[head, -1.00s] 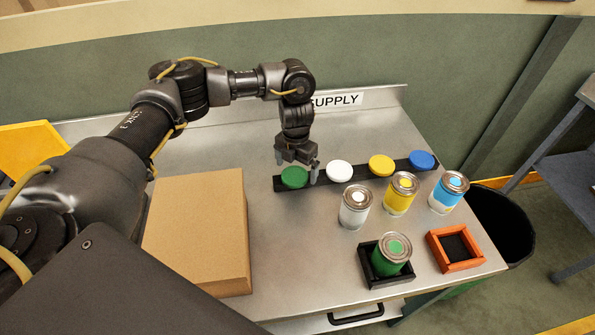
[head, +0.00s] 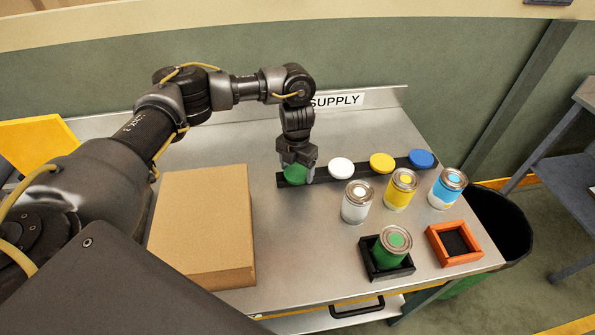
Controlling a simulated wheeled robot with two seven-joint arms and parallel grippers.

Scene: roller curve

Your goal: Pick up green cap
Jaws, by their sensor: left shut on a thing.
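The green cap (head: 294,174) is at the left end of a black strip on the metal table. My left gripper (head: 297,174) comes down over it from above and is shut on it, with a finger on either side. The cap is partly hidden by the gripper, and I cannot tell whether it still touches the strip. My right gripper is not in the head view.
White (head: 341,168), yellow (head: 382,163) and blue (head: 421,159) caps sit along the black strip (head: 362,171). A green can (head: 391,250) stands in a black tray; an orange tray (head: 456,244) is empty. Three other cans stand nearby. A cardboard box (head: 203,225) lies left.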

